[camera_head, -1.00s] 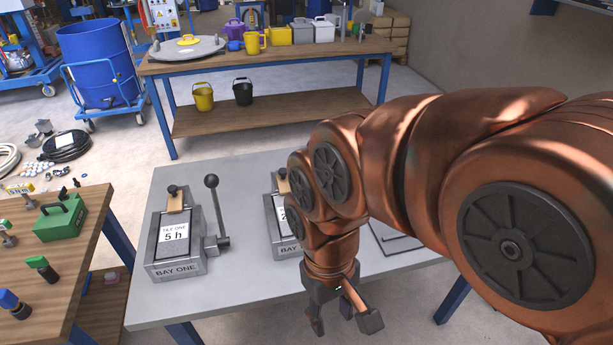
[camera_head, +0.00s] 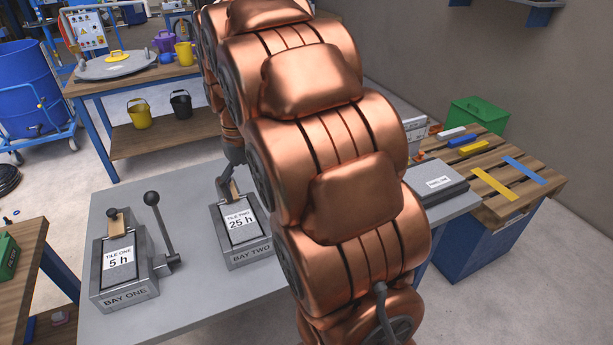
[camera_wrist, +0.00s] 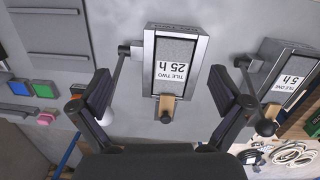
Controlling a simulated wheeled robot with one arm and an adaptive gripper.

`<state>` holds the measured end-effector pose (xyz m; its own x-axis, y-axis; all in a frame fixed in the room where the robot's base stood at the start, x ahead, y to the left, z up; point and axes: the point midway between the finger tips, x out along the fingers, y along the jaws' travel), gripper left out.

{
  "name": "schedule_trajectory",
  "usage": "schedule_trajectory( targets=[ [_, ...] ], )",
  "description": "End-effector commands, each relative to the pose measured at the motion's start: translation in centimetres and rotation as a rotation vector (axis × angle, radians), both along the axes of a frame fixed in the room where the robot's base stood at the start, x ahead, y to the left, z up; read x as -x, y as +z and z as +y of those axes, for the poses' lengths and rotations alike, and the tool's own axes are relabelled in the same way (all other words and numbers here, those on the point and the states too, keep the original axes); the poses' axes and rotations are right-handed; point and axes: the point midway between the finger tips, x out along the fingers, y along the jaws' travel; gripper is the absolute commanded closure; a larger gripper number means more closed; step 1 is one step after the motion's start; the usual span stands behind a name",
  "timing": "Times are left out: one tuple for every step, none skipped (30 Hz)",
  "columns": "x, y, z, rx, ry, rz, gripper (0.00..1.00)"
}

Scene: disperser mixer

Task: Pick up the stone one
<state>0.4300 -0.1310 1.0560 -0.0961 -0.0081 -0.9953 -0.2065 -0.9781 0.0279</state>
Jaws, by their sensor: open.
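Two grey tiles lie in metal bays on the grey table. The tile one (camera_head: 119,262), labelled "5 h", is in bay one; it also shows at the right of the wrist view (camera_wrist: 289,84). The tile two (camera_head: 239,222), labelled "25 h", is in bay two and is central in the wrist view (camera_wrist: 175,52). Each has a tan tab at one end. I cannot tell from looks which is stone. My gripper (camera_wrist: 161,78) is open and empty, its fingers on either side of tile two's tab in the wrist view. In the head view my arm hides most of it.
A grey labelled block (camera_head: 437,184) lies at the table's right. A slatted wooden top (camera_head: 500,195) holds coloured bars. A wooden bench (camera_head: 190,72) stands behind.

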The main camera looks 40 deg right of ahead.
Motion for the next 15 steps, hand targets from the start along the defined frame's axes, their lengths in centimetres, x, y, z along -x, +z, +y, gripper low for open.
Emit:
schedule_trajectory(
  targets=[
    [-1.4,-0.4,-1.4,0.001,-0.012,-0.001,0.0],
    [-2.1,-0.4,-2.1,0.004,-0.018,-0.006,0.0],
    [-2.9,-0.6,-3.1,0.005,-0.025,-0.006,0.0],
    [-3.6,-0.8,-3.8,0.005,-0.03,-0.007,0.0],
    [-4.3,-0.9,-4.6,0.007,-0.033,-0.011,0.0],
    [-5.1,-1.1,-5.6,0.008,-0.039,-0.012,0.0],
    [-5.7,-1.4,-6.4,0.009,-0.043,-0.012,0.0],
    [-6.3,-1.6,-7.2,0.009,-0.047,-0.014,0.0],
    [-7.0,-1.8,-8.2,0.011,-0.053,-0.018,0.0],
    [-7.5,-2.1,-8.9,0.011,-0.056,-0.018,0.0],
    [-8.0,-2.3,-9.6,0.012,-0.059,-0.019,0.0],
    [-8.7,-2.6,-10.6,0.013,-0.063,-0.025,0.0],
    [-9.1,-2.8,-11.4,0.014,-0.066,-0.027,0.0],
    [-9.5,-3.2,-12.2,0.014,-0.071,-0.028,0.0],
    [-10.2,-3.6,-13.3,0.014,-0.075,-0.031,0.0]
  ],
)
